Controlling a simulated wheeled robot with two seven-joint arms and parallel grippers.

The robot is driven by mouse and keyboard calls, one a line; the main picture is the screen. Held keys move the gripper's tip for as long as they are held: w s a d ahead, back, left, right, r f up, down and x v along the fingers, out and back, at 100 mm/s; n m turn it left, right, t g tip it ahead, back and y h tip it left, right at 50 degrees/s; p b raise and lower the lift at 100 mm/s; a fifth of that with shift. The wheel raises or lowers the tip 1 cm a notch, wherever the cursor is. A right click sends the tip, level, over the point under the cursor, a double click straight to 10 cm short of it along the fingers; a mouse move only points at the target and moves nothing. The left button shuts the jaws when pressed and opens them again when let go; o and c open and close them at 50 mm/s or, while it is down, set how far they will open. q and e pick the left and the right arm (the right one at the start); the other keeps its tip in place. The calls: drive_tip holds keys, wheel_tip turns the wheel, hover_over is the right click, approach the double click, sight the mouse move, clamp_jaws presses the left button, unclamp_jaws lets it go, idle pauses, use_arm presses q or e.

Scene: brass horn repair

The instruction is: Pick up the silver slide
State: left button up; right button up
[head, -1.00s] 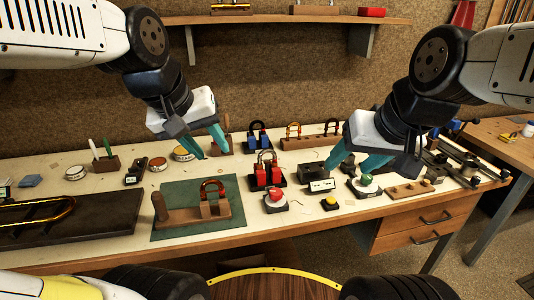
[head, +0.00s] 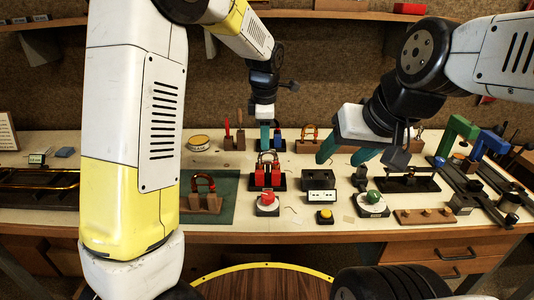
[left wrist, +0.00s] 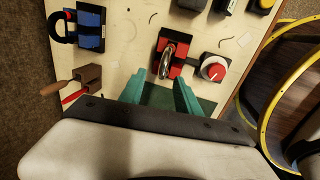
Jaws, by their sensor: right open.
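The silver slide, a U-shaped tube, stands upright in a red block (head: 259,178) near the middle of the bench. Its bend (head: 268,156) shows above the block in the head view; the left wrist view shows the slide (left wrist: 167,56) in front of the fingers. My left gripper (head: 271,134) is open and empty, above and behind the slide in the head view. In the left wrist view its teal fingers (left wrist: 160,91) are spread apart, with the slide beyond their tips. My right gripper (head: 346,154) is open and empty, to the right of the slide.
A red knob (head: 267,198), a black box (head: 318,180) and a green knob (head: 373,197) are close by. A copper slide in a wooden stand (head: 202,202) is on the left, on a green mat (head: 226,205).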

sight(266, 152)
use_arm(q)
drive_tip(key=f, duration=0.6)
drive_tip(key=shift+w+d+f, duration=0.1)
drive_tip(key=shift+w+f, duration=0.1)
drive_tip(key=shift+w, duration=0.2)
drive_tip(key=shift+c, duration=0.2)
clamp_jaws()
